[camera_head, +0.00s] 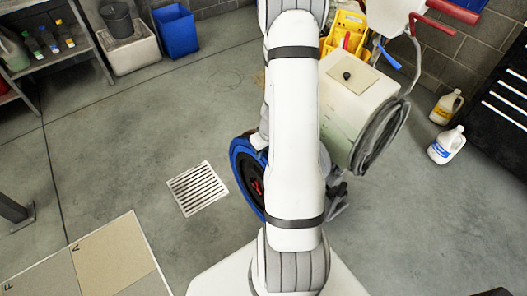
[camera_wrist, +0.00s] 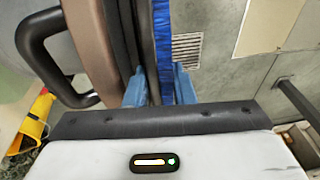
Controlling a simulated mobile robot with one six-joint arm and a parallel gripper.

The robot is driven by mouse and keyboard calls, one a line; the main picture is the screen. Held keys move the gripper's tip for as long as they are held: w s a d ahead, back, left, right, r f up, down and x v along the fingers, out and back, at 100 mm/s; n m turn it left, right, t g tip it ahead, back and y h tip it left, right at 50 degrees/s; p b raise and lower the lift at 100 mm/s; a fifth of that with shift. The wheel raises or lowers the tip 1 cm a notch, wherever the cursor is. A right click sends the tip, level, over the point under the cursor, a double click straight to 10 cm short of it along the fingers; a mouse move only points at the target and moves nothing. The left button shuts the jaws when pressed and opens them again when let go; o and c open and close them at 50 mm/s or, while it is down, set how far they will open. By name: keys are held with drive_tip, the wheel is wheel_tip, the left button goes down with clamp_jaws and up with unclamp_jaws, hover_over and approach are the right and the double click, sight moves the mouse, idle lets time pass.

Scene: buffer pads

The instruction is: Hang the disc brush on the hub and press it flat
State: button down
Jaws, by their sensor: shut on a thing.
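The disc brush (camera_head: 236,170) stands on edge to the left of my arm in the head view. Its blue bristle ring surrounds a black centre with a red part, and my arm covers its right side. In the wrist view, my gripper (camera_wrist: 160,90) is shut on the brush's edge, with blue bristles (camera_wrist: 163,45) between the blue fingertips. The floor machine (camera_head: 345,115) is tilted back beyond my arm. Its brown rounded part (camera_wrist: 92,45) is close to the brush's black side in the wrist view. The hub is hidden, and I cannot tell whether the brush touches it.
A floor drain (camera_head: 198,188) and a tan floor pad (camera_head: 112,255) lie left. A yellow mop bucket (camera_head: 343,35) stands behind the machine. Two jugs (camera_head: 446,146) stand right by a black cabinet (camera_head: 500,95). A dark handle (camera_wrist: 40,55) juts out in the wrist view. Open floor lies left.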

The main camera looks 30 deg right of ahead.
drive_tip(key=shift+s+f, duration=0.1)
drive_tip(key=shift+f, duration=0.05)
drive_tip(key=c, duration=1.1)
unclamp_jaws()
drive_tip(key=shift+c, duration=0.2)
